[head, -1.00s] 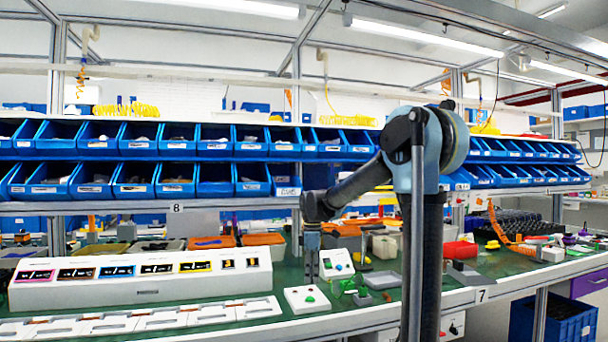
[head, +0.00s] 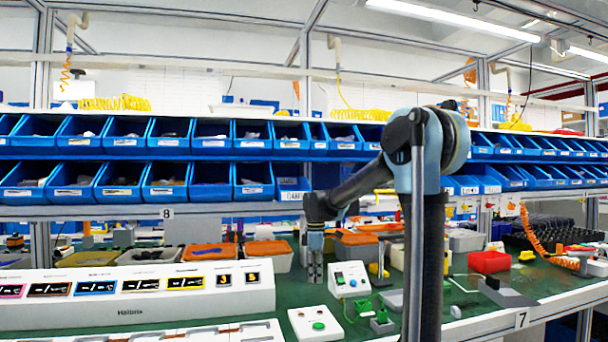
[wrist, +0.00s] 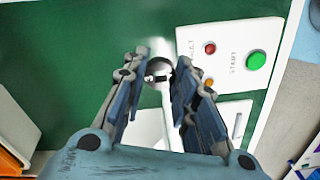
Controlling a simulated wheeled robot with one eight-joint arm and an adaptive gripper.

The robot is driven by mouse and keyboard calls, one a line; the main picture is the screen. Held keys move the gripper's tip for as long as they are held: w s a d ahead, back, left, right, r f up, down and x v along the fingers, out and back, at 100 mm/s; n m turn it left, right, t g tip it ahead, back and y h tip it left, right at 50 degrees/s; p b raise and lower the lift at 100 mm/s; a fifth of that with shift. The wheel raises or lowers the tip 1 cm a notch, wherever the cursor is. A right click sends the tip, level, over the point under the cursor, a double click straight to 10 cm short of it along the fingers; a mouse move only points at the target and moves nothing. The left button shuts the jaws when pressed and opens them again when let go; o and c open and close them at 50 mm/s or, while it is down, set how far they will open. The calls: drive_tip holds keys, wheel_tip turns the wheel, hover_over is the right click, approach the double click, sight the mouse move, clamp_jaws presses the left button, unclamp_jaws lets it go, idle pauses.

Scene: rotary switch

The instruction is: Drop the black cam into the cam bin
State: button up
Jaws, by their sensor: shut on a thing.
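My gripper (wrist: 160,68) hangs pointing down over the green bench mat. In the wrist view its two fingers close on a small round thing with black and silver parts (wrist: 158,71), probably the black cam; only part of it shows between the fingertips. In the head view my gripper (head: 315,270) is just left of a small white button box, and the held thing is too small to make out. I cannot tell which container is the cam bin; rows of blue bins (head: 125,182) stand on the shelf behind, their labels unreadable.
A white box with green and red buttons (head: 349,279) stands right of my gripper. A long white console (head: 140,305) lies left. Orange-filled trays (head: 268,255) and a red bin (head: 489,262) stand on the bench. Some green mat (head: 296,292) is bare.

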drive_tip(key=shift+w+d, duration=0.15)
drive_tip(key=shift+d, duration=0.35)
drive_tip(key=shift+w+r, duration=0.15)
drive_tip(key=shift+r, duration=0.25)
drive_tip(key=a+r+t+y, duration=0.1)
drive_tip(key=a+r+t, duration=0.1)
drive_tip(key=r, duration=1.5)
drive_tip(key=a+r+t, duration=0.2)
drive_tip(key=a+r, duration=0.1)
drive_tip(key=r, duration=1.5)
drive_tip(key=shift+w+a+f, duration=0.55)
drive_tip(key=shift+w+a, duration=0.2)
drive_tip(key=shift+w, duration=1.9)
drive_tip(key=shift+w+a+f, duration=0.6)
drive_tip(key=shift+w+a, duration=0.1)
drive_tip(key=shift+w, duration=2)
drive_tip(key=shift+w+a+f, duration=0.55)
drive_tip(key=shift+w+a, duration=0.2)
drive_tip(key=shift+w, duration=1.9)
drive_tip(key=o, duration=0.8)
